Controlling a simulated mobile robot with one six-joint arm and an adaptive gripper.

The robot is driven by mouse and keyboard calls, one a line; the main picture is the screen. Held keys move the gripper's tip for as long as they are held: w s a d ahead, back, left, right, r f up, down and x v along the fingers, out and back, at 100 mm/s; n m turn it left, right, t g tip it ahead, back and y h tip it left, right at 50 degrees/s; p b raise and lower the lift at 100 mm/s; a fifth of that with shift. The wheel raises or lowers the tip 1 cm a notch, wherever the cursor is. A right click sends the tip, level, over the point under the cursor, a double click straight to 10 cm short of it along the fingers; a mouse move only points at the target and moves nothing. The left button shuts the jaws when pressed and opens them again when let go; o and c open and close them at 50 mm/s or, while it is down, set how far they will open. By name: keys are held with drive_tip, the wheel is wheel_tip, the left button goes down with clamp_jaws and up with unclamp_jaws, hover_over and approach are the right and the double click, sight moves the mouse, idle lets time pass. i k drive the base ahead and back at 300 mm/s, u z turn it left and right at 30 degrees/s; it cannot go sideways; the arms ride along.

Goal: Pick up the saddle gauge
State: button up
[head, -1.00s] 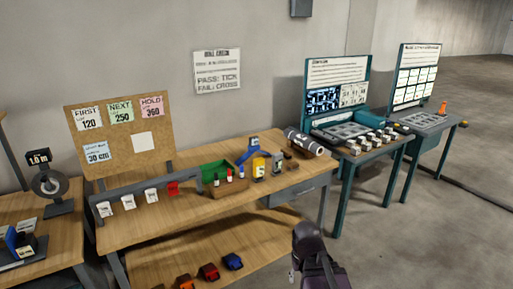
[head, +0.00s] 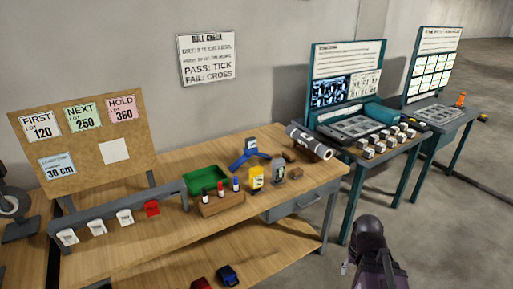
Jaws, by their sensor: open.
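The saddle gauge looks to be the blue arched piece (head: 249,156) with a small grey-white display head on top. It stands on the wooden workbench (head: 165,212) toward its back right, behind a yellow bottle (head: 257,177) and a grey bottle (head: 278,170). Nothing of mine touches it. A dark part of my arm shows at the bottom right, in front of the bench and well apart from the gauge. My gripper's fingers cannot be made out.
A green bin (head: 205,179) and a wooden block with several small bottles (head: 222,205) stand left of the gauge. A grey roll (head: 310,142) lies right of it. A rail with tags (head: 118,206) runs along the left.

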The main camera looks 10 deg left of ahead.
sight(251, 149)
drive_tip(key=u, duration=0.25)
drive_tip(key=i, duration=1.15)
drive_tip(key=u, duration=0.55)
